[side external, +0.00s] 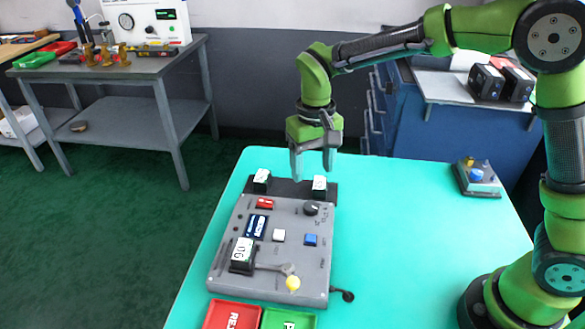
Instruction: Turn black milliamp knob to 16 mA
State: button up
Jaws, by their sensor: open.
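A grey control panel box (238,281) lies on the turquoise table. A black round knob (311,209) with a light pointer mark sits at its upper right; its scale is too small to read. My gripper (312,176) is open and empty, pointing down above the far edge of the box, a little behind the black knob and apart from it. The panel also carries a red switch (265,203), a small display (257,226), a white button (279,235), a blue button (311,240) and a yellow knob (293,283).
Black blocks with white labels stand at the back (262,177) (320,184) and on the panel's left (243,250). A wrench-shaped piece (275,267) lies near the front. Red (212,318) and green (270,321) trays sit in front.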

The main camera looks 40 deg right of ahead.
notch_tip(320, 180, up, 7)
jog(key=shift+f, duration=0.2)
jog(key=s+d+r+m+t+y, duration=0.1)
jog(key=s+d+t, duration=0.2)
jog(key=s, duration=0.6)
jog(key=s+d+r+t+y, duration=0.1)
jog(key=s+d+t, duration=0.3)
jog(key=s, duration=0.5)
jog(key=shift+d+r+m, duration=0.4)
jog(key=shift+d+r, duration=0.05)
jog(key=shift+d, duration=0.8)
jog(key=shift+c, duration=0.4)
